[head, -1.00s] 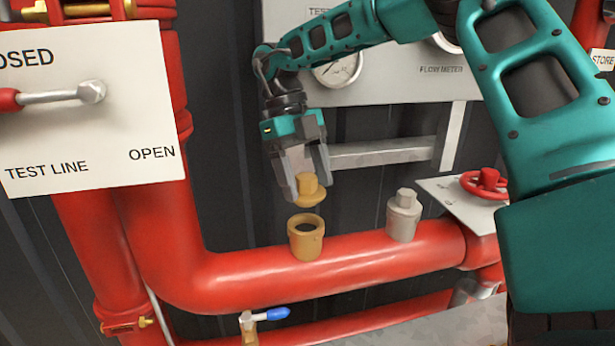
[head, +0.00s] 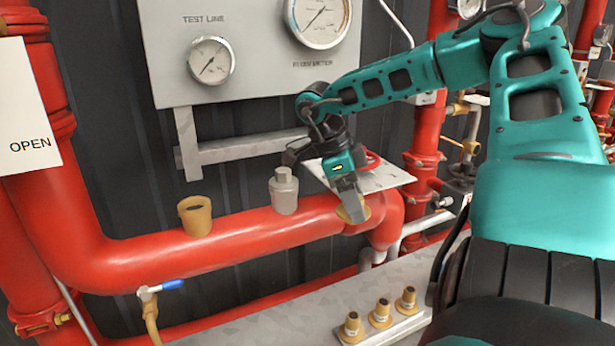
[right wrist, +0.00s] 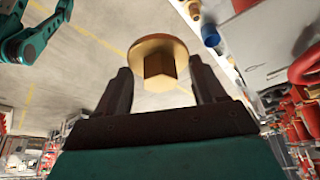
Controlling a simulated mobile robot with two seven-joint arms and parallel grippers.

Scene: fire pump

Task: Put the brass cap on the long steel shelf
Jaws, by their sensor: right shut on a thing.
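The brass cap (head: 354,209), with a round flange and a hex head, is held in my right gripper (head: 350,192). The right gripper is shut on its hex head, in front of the right end of the red pipe and above the shelf. In the right wrist view the cap (right wrist: 158,58) sits between the two dark fingers (right wrist: 158,84). The long steel shelf (head: 285,325) runs along the bottom of the head view, below the pipe. The open brass socket (head: 195,216) stands on the pipe at left, empty. My left gripper does not show.
A grey plug (head: 284,191) stands on the red pipe (head: 250,236). Three brass fittings (head: 381,314) stand at the shelf's right part; the shelf left of them looks clear. A blue-handled valve (head: 160,288) is at lower left. A gauge panel (head: 255,78) hangs behind.

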